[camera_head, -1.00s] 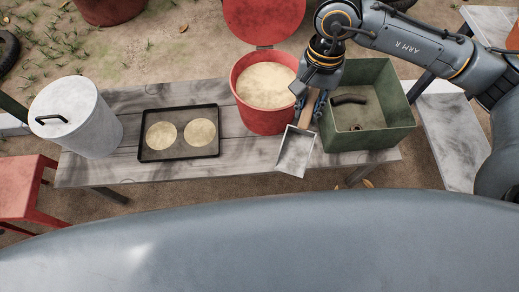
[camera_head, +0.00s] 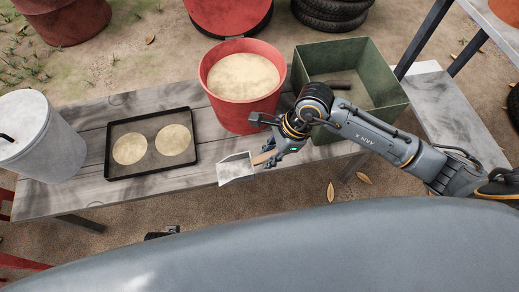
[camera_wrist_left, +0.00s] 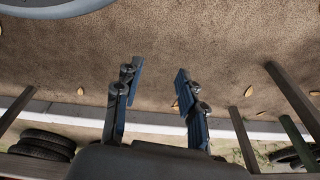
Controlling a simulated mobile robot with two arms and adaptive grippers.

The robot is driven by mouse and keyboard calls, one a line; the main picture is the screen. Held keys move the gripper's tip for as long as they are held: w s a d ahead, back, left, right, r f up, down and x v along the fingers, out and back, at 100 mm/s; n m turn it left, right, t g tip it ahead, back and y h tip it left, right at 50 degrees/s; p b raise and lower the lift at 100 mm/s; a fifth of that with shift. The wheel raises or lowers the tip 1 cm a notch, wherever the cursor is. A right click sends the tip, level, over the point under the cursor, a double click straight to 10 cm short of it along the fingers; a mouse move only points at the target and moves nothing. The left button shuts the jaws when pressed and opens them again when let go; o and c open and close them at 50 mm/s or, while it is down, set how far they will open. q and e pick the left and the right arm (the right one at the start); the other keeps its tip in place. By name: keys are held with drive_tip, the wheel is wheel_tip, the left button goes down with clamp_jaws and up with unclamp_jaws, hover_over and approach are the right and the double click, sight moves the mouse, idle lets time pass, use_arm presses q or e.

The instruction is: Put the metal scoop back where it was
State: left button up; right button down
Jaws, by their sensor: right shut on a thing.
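The pan points left, at the table's front edge, below the red bucket (camera_head: 225,112) and right of the dark tray. I cannot tell whether the scoop touches the table. The red bucket is open and full of pale meal (camera_head: 243,79). My left gripper (camera_wrist_left: 158,75) is open and empty, with bare ground beyond it in the left wrist view.
The grey plank table (camera_head: 90,195) carries a black tray (camera_head: 194,158) with two flat rounds and a metal canister (camera_head: 50,150). A green box (camera_head: 345,48) stands right of the bucket, under my right arm. Free planks lie between tray and canister.

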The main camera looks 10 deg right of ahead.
drive_tip(key=w+f, duration=0.2)
drive_tip(key=w+f+b, duration=0.1)
drive_tip(key=w+f, duration=0.3)
drive_tip(key=w, duration=0.1)
drive_tip(key=shift+d+f, duration=0.25)
drive_tip(key=shift+d, duration=0.1)
drive_tip(key=f, duration=0.2)
drive_tip(key=f+b, duration=0.1)
drive_tip(key=shift+w+f, duration=0.1)
drive_tip(key=shift+w, duration=0.15)
use_arm(q)
wheel_tip(320, 180, up, 8)
drive_tip(key=w, duration=0.2)
drive_tip(key=shift+f+t, duration=0.2)
drive_tip(key=shift+t, duration=0.1)
use_arm(e)
drive_tip(key=shift+f, duration=0.15)
use_arm(q)
drive_tip(key=shift+r, duration=0.1)
use_arm(e)
drive_tip(key=shift+f, duration=0.1)
drive_tip(key=c, duration=1.6)
unclamp_jaws()
use_arm(q)
drive_tip(key=shift+d+r, duration=0.1)
drive_tip(key=shift+r, duration=0.05)
use_arm(e)
drive_tip(key=o, duration=0.4)
